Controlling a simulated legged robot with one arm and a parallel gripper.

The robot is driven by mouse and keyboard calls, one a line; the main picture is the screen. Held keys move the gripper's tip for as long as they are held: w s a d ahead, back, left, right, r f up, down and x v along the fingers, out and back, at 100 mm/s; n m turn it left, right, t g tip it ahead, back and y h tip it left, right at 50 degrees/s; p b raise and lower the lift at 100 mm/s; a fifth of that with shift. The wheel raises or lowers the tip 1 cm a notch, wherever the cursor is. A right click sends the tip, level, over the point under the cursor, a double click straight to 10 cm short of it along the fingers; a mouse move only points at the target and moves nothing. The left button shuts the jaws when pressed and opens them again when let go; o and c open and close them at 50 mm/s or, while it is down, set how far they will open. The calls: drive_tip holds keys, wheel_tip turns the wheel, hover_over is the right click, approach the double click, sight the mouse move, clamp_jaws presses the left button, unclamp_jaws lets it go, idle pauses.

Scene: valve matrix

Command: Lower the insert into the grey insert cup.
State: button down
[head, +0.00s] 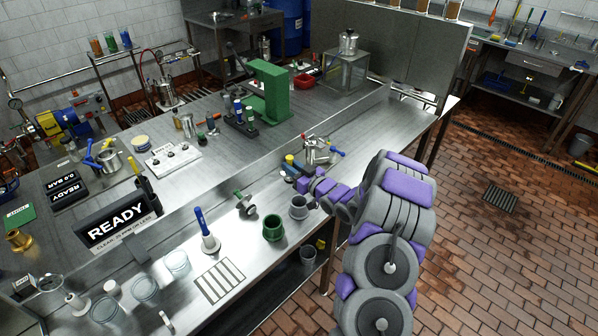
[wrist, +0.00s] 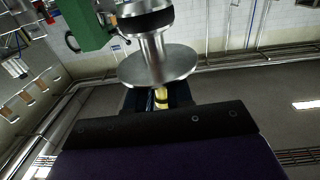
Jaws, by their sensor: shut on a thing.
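The insert (wrist: 158,66) is close up in the wrist view, a bright metal disc with a stem and a black ring. My gripper (wrist: 160,103) is shut on it, with a yellow part showing between the dark jaws. In the head view my gripper (head: 302,183) is over the front bench strip, just behind the grey insert cup (head: 299,208). The cup stands upright, its mouth open upward. The insert is hard to make out in the head view, among small metal and coloured parts by the gripper.
A green cup (head: 273,228) stands left of the grey cup. A blue-handled tool (head: 206,230) stands upright further left, and a striped plate (head: 220,280) lies in front. A green press (head: 266,92) stands on the back bench. My arm covers the bench's right front.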

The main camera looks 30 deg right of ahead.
sight(301, 198)
drive_tip(key=shift+s+d+f+n+y+p, duration=0.15)
drive_tip(key=shift+s+d+f+y, duration=0.2)
drive_tip(key=shift+s+f, duration=0.3)
drive_tip(key=shift+s+d+f+n+y+p, duration=0.15)
drive_tip(key=shift+s+d+f, duration=0.35)
drive_tip(key=shift+s, duration=0.1)
drive_tip(key=shift+y, duration=0.3)
drive_tip(key=shift+s+d+f+b, duration=0.1)
drive_tip(key=shift+d+f+b, duration=0.05)
drive_tip(key=shift+f, duration=2.6)
drive_tip(key=shift+s+d+f+b, duration=0.1)
drive_tip(key=shift+f+b, duration=0.05)
drive_tip(key=shift+f, duration=2.6)
